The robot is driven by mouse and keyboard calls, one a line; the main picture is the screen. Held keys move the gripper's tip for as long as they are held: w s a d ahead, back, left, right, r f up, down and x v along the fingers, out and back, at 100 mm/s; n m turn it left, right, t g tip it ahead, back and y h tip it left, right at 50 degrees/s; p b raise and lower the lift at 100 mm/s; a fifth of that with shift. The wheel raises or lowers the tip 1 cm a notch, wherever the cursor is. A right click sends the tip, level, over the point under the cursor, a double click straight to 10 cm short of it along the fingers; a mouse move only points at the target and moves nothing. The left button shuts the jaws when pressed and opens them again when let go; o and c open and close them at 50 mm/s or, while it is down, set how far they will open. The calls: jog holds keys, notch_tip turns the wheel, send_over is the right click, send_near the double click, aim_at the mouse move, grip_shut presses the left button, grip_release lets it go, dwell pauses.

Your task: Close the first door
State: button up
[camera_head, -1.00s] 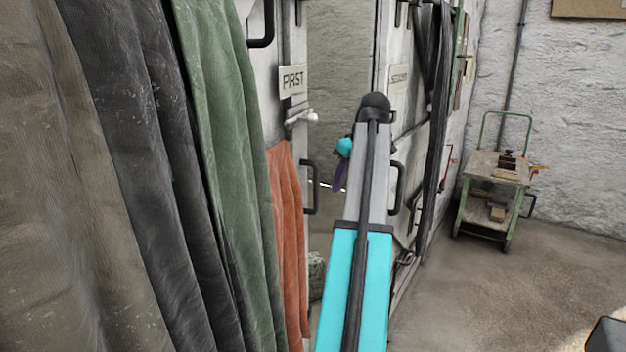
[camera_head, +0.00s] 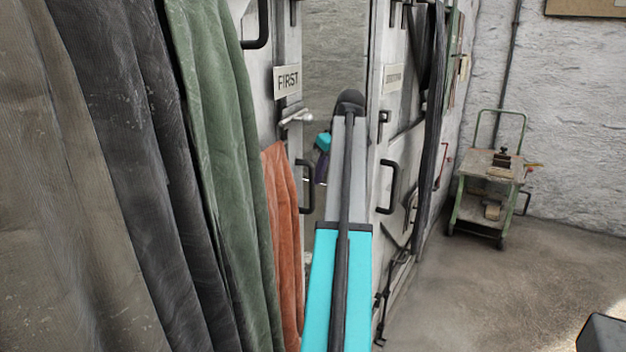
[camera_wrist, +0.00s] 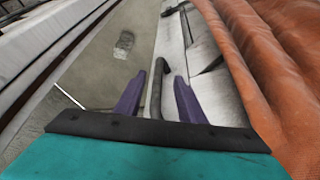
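The first door, with its "FIRST" sign (camera_head: 288,81), stands ajar at the left of a gap in the wall. It has a light lever (camera_head: 297,116) and a black bar handle (camera_head: 306,187). My gripper (camera_head: 321,168), with purple fingers, is beside that door's edge, partly hidden behind my arm. In the wrist view, my gripper (camera_wrist: 157,88) has its fingers apart, and a black bar handle (camera_wrist: 157,92) shows between them. I cannot tell whether the fingers touch it. An orange cloth (camera_wrist: 265,65) hangs just right of the gripper there.
Grey, dark and green curtains (camera_head: 215,130) fill the left side, with the orange cloth (camera_head: 283,220) beside them. The second door (camera_head: 392,150), with its own black handle (camera_head: 388,188), is to the right. A green-framed trolley (camera_head: 490,190) stands farther right on open floor.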

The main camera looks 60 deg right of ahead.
aim_at(314, 173)
jog(key=w+f, duration=0.1)
jog(key=w, duration=0.1)
jog(key=w+d+f, duration=0.1)
jog(key=w, duration=0.1)
jog(key=w+d+f, duration=0.1)
jog(key=w, duration=0.1)
jog(key=shift+d+p, duration=0.15)
jog(key=shift+p, duration=0.25)
jog(key=shift+x, duration=0.9)
jog(key=shift+c, duration=0.5)
grip_shut()
